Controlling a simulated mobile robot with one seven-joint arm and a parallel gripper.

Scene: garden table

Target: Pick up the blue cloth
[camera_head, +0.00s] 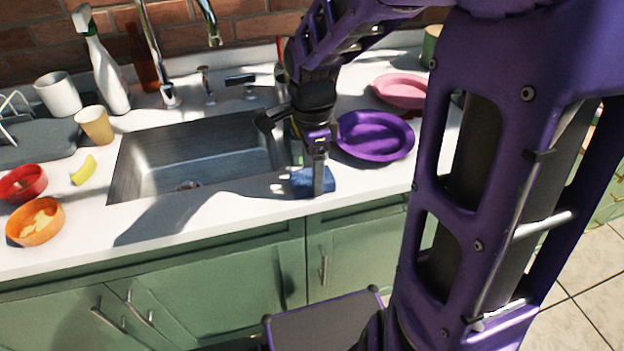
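The blue cloth (301,185) lies on the white counter at the front right corner of the sink. My gripper (318,185) points down at it, with a grey finger in front of the cloth and the cloth showing on both sides of that finger. The finger looks in contact with the cloth or very close to it. Only one finger shows clearly, so I cannot tell whether the gripper is open or shut on the cloth.
The steel sink (150,155) is left of my gripper. A purple plate (375,137) and a pink plate (402,91) stand to the right. A red bowl (22,184), an orange bowl (36,222), a tan cup (95,126) and a spray bottle (107,77) are at left.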

